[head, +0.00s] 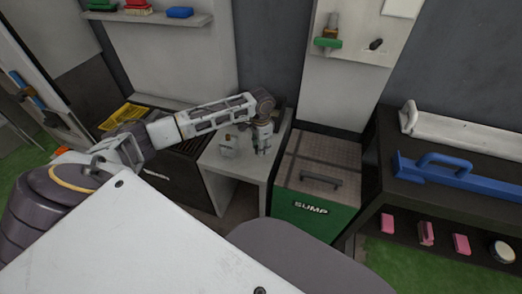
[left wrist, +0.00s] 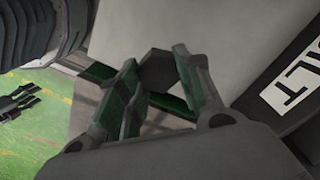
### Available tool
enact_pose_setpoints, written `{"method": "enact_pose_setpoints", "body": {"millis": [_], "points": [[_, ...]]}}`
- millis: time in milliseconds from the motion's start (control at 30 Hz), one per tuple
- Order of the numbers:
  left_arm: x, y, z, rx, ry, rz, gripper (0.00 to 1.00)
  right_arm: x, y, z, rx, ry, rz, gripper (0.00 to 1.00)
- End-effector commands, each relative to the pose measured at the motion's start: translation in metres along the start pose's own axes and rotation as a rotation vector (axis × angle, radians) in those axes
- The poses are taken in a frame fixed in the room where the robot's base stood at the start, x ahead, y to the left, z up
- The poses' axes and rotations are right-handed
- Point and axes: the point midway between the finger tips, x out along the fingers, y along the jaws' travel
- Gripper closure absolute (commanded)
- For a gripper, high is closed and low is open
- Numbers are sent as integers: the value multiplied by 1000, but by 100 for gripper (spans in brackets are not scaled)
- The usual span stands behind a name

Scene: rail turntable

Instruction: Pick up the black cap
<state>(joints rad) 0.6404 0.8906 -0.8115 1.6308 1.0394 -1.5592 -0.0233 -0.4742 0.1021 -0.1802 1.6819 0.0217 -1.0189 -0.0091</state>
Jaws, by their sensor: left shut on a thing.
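My left gripper (head: 262,143) reaches down over the small light-grey table (head: 221,160). In the left wrist view, its two green-grey fingers (left wrist: 156,64) are shut on a dark, hexagon-faced thing, the black cap (left wrist: 157,74). The fingers touch it on both sides. The cap is too small and covered to make out in the head view. Whether it touches the table cannot be told. A dark forked shape (left wrist: 18,100) at the left edge of the left wrist view may be my right gripper; its state is unclear.
A grey fitting (head: 228,146) stands on the table left of the gripper. The green SUMP box (head: 310,215) is just right, with a handle on its lid. A dark bench (head: 425,190) with a blue handled bar is farther right. A yellow crate (head: 122,116) stands left.

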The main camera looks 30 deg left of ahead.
Motion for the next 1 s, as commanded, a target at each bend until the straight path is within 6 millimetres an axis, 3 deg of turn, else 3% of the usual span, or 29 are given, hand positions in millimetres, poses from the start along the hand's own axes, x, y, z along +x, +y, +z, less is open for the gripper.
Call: {"method": "enact_pose_setpoints", "body": {"millis": [200, 400, 1000], "points": [[-28, 0, 0, 0, 1, 1, 85, 16, 5, 10, 1, 4, 8, 43], [-43, 0, 0, 0, 0, 1, 85, 26, 8, 15, 2, 9, 13, 43], [-48, 0, 0, 0, -1, 1, 85, 30, 8, 18, 1, 10, 13, 43]]}}
